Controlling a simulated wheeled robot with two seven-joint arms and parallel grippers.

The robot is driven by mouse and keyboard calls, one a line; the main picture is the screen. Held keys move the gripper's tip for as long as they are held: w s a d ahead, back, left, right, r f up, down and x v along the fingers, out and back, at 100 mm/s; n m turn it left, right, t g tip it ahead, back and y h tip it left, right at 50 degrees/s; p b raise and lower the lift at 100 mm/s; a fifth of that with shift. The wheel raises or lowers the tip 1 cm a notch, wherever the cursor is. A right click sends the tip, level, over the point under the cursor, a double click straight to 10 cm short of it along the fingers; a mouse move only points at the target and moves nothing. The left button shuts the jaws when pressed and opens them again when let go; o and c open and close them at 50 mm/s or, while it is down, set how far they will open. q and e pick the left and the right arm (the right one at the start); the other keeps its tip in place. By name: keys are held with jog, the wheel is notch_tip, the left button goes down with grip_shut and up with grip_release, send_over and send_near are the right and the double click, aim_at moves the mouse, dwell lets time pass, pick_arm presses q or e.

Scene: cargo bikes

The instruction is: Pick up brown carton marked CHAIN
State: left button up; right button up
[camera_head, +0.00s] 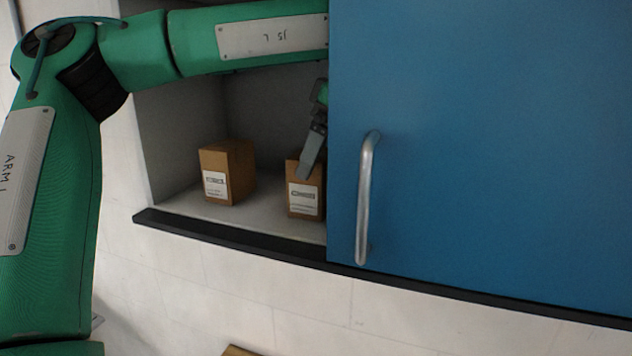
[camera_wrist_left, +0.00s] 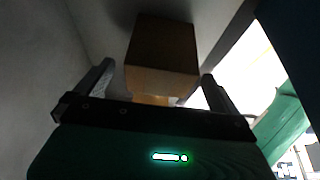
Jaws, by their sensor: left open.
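Two brown cartons with white labels stand upright in the open cabinet in the head view. One carton (camera_head: 226,171) is at the left; the other carton (camera_head: 306,204) is by the blue door's edge, its right side partly hidden. The label print is too small to read surely, so I cannot tell which is marked CHAIN. My left gripper (camera_head: 312,152) is at the top of the right-hand carton, partly behind the door. In the left wrist view, a carton (camera_wrist_left: 161,45) lies ahead between the spread fingers, which appear not closed on it. My right gripper is not in view.
The blue door (camera_head: 480,130) with its metal handle (camera_head: 366,198) covers the cabinet's right side, close to my left arm. A dark ledge (camera_head: 235,238) runs along the front of the shelf (camera_head: 262,212). Bare shelf lies between the cartons.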

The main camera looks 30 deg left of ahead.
aim_at(307, 199)
pick_arm(q)
jog(key=shift+s+a+f, duration=0.2)
jog(key=shift+a+f, duration=0.3)
jog(key=shift+a, duration=0.05)
jog(key=shift+s+a+f, duration=0.15)
jog(key=shift+a+f, duration=0.35)
jog(key=shift+w+a+f, duration=0.1)
jog(key=shift+a+f, duration=0.1)
jog(key=shift+f, duration=0.25)
jog(key=shift+w+d, duration=0.1)
jog(key=shift+d, duration=0.1)
jog(key=shift+a, duration=0.1)
jog(key=c, duration=1.1)
jog(key=shift+c, duration=0.2)
jog(key=shift+d+r, duration=0.15)
jog(key=shift+d, duration=0.05)
